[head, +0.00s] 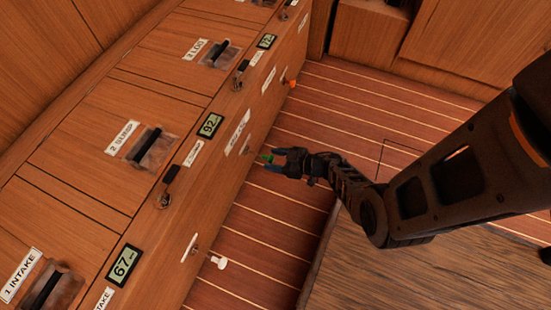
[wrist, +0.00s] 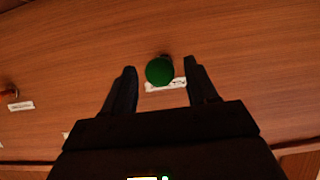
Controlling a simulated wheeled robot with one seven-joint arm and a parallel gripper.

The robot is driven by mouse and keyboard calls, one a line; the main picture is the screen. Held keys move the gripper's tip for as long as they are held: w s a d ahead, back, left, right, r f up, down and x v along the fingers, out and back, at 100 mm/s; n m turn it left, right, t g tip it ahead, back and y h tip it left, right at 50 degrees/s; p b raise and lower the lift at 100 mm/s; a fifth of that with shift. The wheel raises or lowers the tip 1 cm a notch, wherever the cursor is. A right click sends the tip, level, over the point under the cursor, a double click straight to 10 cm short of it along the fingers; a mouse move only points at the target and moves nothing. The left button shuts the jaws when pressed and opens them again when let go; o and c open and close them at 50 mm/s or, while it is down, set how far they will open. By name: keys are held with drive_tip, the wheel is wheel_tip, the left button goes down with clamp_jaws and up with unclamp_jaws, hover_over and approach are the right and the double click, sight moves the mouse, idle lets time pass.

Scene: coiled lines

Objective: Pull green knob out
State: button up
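The green knob (wrist: 159,71) sticks out from the wooden front panel, just beyond and between my fingertips in the wrist view. In the head view the green knob (head: 267,159) shows small at the tips of my gripper (head: 277,163). My gripper (wrist: 158,80) is open, with one finger on each side of the knob and a gap showing beside it. I cannot tell how deep the knob sits between the fingers. A white label lies behind the knob on the panel.
A white knob (head: 218,262) and an orange knob (head: 292,84) stick out along the same panel. The counter top (head: 60,165) carries labelled hatches with black handles and digital displays. The striped floor (head: 270,215) beside the panel is clear.

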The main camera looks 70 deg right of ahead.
drive_tip(key=p+v, duration=0.3)
drive_tip(key=v, duration=0.4)
drive_tip(key=shift+s+r, duration=0.2)
drive_tip(key=shift+s, duration=0.15)
drive_tip(key=shift+a, duration=0.1)
idle(0.4)
drive_tip(key=s+a+r, duration=0.4)
drive_tip(key=a+r, duration=0.3)
drive_tip(key=r, duration=0.7)
drive_tip(key=s+a+r+t, duration=0.1)
drive_tip(key=s+a+r, duration=0.45)
drive_tip(key=r, duration=0.85)
drive_tip(key=s+a+r, duration=0.2)
drive_tip(key=a+r, duration=0.7)
drive_tip(key=r, duration=0.5)
wheel_tip(320, 180, up, 28)
drive_tip(key=p, duration=2.7)
drive_tip(key=shift+s+d+p, duration=0.15)
drive_tip(key=shift+s+p, duration=0.05)
drive_tip(key=shift+p, duration=0.15)
